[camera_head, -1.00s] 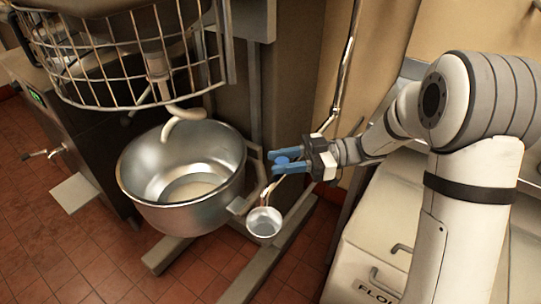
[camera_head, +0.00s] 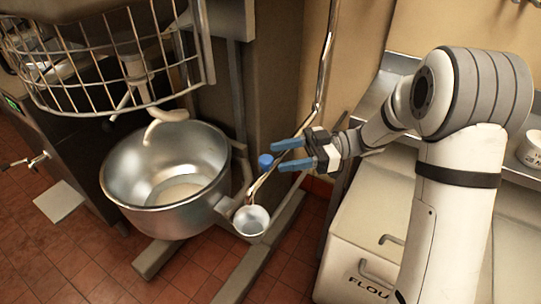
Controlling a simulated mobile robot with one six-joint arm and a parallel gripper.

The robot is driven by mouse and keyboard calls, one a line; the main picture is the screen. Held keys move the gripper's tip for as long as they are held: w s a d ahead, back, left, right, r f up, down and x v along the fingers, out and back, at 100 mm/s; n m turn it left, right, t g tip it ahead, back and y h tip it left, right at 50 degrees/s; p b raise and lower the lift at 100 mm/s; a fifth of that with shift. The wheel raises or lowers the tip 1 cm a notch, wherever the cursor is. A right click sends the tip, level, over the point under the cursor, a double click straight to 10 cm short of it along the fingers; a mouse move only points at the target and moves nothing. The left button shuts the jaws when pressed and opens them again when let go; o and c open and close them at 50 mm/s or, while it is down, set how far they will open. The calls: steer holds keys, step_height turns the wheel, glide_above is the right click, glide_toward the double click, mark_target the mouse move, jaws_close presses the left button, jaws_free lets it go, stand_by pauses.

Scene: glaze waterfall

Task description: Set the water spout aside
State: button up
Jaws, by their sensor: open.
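The water spout (camera_head: 324,68) is a thin metal pipe. It comes down the wall, bends, and slants down left toward a small metal cup (camera_head: 251,221) beside the mixing bowl. A blue knob (camera_head: 265,162) sits by the slanted part. My gripper (camera_head: 279,156) has blue fingers, is open and empty, and points left at the knob. The knob is just left of the fingertips and looks clear of them. Part of the slanted pipe passes behind my fingers. I cannot tell exactly where the spout's lower end is.
The steel mixing bowl (camera_head: 206,190) stands left, under the mixer's wire guard (camera_head: 95,80) and hook (camera_head: 165,118). Floor rails (camera_head: 245,275) lie below. A flour bin (camera_head: 355,245) and a counter with a white container (camera_head: 531,150) are at right.

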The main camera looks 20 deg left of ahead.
steer(key=shift+v, duration=1.8)
